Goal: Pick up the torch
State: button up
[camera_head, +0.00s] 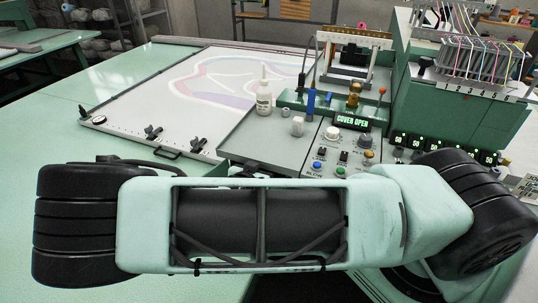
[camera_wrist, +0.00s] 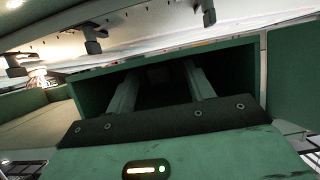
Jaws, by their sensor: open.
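I cannot make out a torch for certain in either view. In the wrist view, my gripper (camera_wrist: 160,68) has two grey-green fingers set well apart, with nothing visible between them. They point into a dark, box-like green recess (camera_wrist: 240,70), whose inside is too dark to read. In the head view my arm lies across the foreground and my gripper is not seen. A small brass-coloured upright piece (camera_head: 354,95) stands by the console; I cannot tell what it is.
A white bottle (camera_head: 264,97) stands on a grey tray beside the control panel (camera_head: 340,150). A pale framed cloth (camera_head: 215,80) with black clamps (camera_head: 153,132) lies on the green table (camera_head: 90,100). The green machine (camera_head: 470,105) with thread cones stands at the right.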

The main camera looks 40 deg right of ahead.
jog(key=shift+w, duration=0.1)
jog(key=c, duration=1.1)
jog(key=shift+r+b, duration=0.15)
jog(key=shift+b, duration=0.55)
